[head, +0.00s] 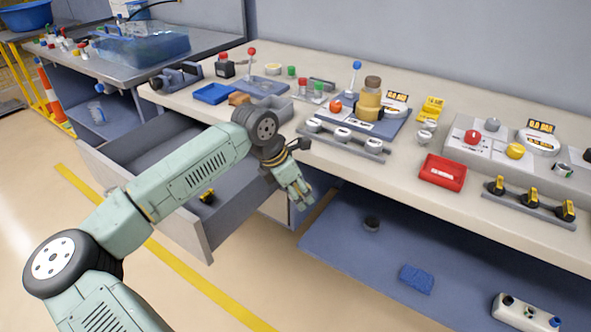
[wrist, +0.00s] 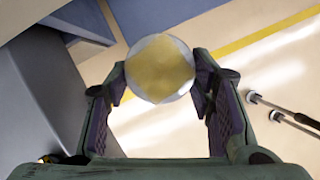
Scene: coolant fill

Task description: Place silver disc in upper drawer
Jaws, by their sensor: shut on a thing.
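My gripper (head: 301,197) hangs in front of the bench, just right of the open upper drawer (head: 207,240). In the wrist view, my gripper (wrist: 160,80) is shut on the silver disc (wrist: 160,68). The disc is round, with a pale silvery rim and a yellowish middle, and sits between the fingertips. I cannot make the disc out in the head view. The drawer is pulled out below the worktop, and my forearm hides part of its inside. A small black and yellow item (head: 207,196) lies in it.
The worktop (head: 400,160) above holds several devices, a red tray (head: 442,172) and a blue tray (head: 212,93). A lower blue shelf (head: 350,252) on the right holds a dark round part (head: 371,223) and a blue sponge-like block (head: 416,279).

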